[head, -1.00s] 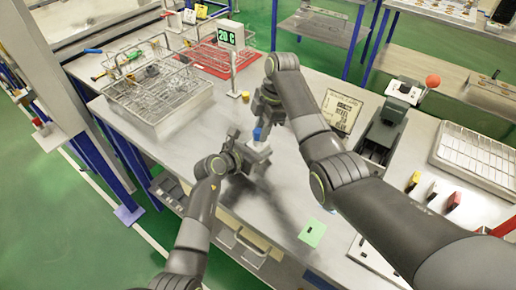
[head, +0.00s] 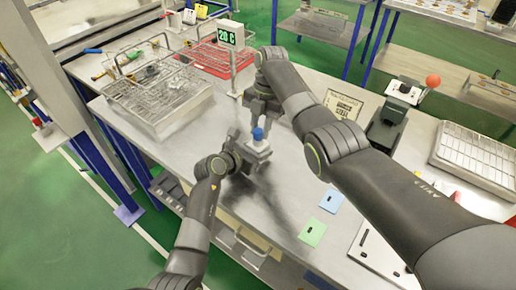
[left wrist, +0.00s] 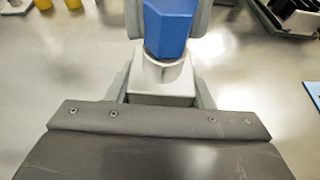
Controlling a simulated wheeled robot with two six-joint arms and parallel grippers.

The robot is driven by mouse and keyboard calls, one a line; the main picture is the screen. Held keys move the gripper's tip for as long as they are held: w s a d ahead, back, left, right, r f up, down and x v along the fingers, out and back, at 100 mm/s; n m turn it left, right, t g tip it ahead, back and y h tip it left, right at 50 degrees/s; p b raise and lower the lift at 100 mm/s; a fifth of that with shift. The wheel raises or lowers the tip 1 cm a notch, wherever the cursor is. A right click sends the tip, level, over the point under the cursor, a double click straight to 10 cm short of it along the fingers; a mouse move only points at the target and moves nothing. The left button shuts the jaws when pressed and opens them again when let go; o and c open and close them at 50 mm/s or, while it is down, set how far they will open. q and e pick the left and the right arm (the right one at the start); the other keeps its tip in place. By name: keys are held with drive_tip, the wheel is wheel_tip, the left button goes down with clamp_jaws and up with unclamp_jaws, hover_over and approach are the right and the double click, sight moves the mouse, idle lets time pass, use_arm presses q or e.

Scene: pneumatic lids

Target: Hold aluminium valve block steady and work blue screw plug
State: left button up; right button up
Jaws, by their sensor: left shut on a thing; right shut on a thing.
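The aluminium valve block (head: 259,149) is a small light grey body above the bench, beside the column of the bench's front part. The blue screw plug (head: 258,134) stands upright on its top. My left gripper (head: 243,151) is shut on the block from the left; in the left wrist view its fingers flank the block (left wrist: 163,88). My right gripper (head: 259,124) comes from above and behind and is shut on the plug. In the left wrist view, grey fingers lie on both sides of the blue plug (left wrist: 169,28). The plug's thread is hidden.
A wire basket (head: 160,100) and a red tray (head: 218,58) stand at the back left, near a green-lettered display (head: 230,34). Blue (head: 331,201) and green (head: 312,232) cards lie at the right front. A dark press-like device (head: 388,125) stands at right.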

drive_tip(key=n, duration=0.3)
drive_tip(key=shift+a+n+h, duration=0.25)
drive_tip(key=shift+n+h, duration=0.15)
drive_tip(key=o, duration=1)
drive_tip(key=shift+c, duration=0.6)
drive_tip(key=shift+d, duration=0.1)
drive_tip(key=shift+f, duration=0.1)
drive_tip(key=m, duration=0.3)
drive_tip(key=shift+d+m+y, duration=0.2)
drive_tip(key=shift+m+y, duration=0.2)
drive_tip(key=m, duration=0.4)
drive_tip(key=shift+s+d+t+y, duration=0.15)
drive_tip(key=shift+s+t+y, duration=0.05)
drive_tip(key=shift+t+y, duration=0.2)
